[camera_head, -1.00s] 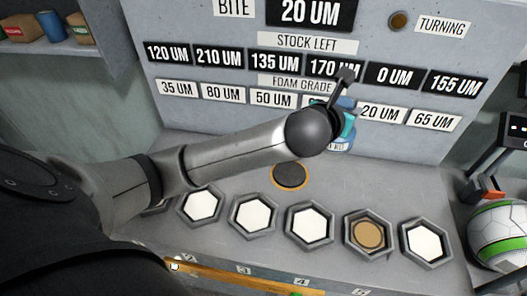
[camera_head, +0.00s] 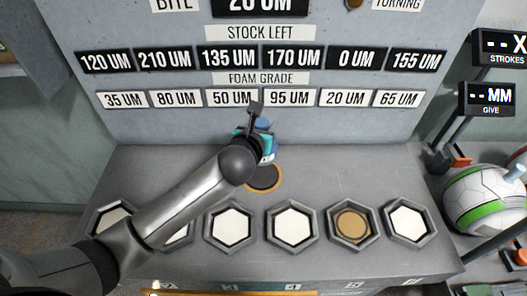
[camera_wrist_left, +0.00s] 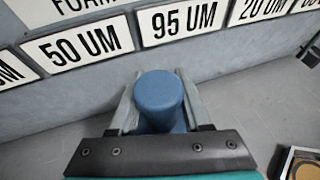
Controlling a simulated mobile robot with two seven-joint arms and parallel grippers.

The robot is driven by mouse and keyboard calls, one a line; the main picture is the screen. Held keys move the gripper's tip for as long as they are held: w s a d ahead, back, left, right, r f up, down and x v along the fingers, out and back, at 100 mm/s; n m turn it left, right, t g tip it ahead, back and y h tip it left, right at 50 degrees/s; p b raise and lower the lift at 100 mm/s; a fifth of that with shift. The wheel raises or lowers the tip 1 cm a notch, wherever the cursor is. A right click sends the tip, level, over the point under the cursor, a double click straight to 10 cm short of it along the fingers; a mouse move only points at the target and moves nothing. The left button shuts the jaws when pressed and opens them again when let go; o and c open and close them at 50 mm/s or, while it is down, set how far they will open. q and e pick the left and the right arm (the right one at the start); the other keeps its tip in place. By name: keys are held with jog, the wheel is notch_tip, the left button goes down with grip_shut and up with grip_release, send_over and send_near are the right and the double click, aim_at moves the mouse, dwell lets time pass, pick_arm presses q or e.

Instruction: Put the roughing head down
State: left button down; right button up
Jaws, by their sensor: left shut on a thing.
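My left gripper (camera_head: 263,140) is shut on the blue roughing head, whose blue top (camera_head: 264,124) shows above the gripper's teal part. In the left wrist view the blue round knob (camera_wrist_left: 160,98) stands between the two grey fingers of the left gripper (camera_wrist_left: 157,105). The head's lower part is mostly hidden in that view. In the head view it is over the back edge of a dark round pad with an orange ring (camera_head: 264,179). I cannot tell whether it touches the bench. My right gripper is not in view.
A row of hexagonal trays lines the bench (camera_head: 160,165) front; most have white insides, and one holds a tan disc (camera_head: 352,226). The label panel (camera_head: 180,130) stands behind. A green and white ball (camera_head: 485,200) sits at the right, beside a stand with displays.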

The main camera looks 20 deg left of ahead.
pick_arm(q)
jog(key=shift+w+f+b, duration=0.1)
jog(key=shift+f+b, duration=0.45)
jog(key=shift+f, duration=1.45)
notch_tip(320, 180, down, 3)
jog(key=shift+f+b, duration=0.2)
jog(key=shift+b, duration=0.5)
jog(key=shift+f, duration=0.25)
jog(key=shift+r, duration=0.1)
jog(key=shift+c, duration=1.8)
grip_release()
jog(key=shift+f, duration=0.35)
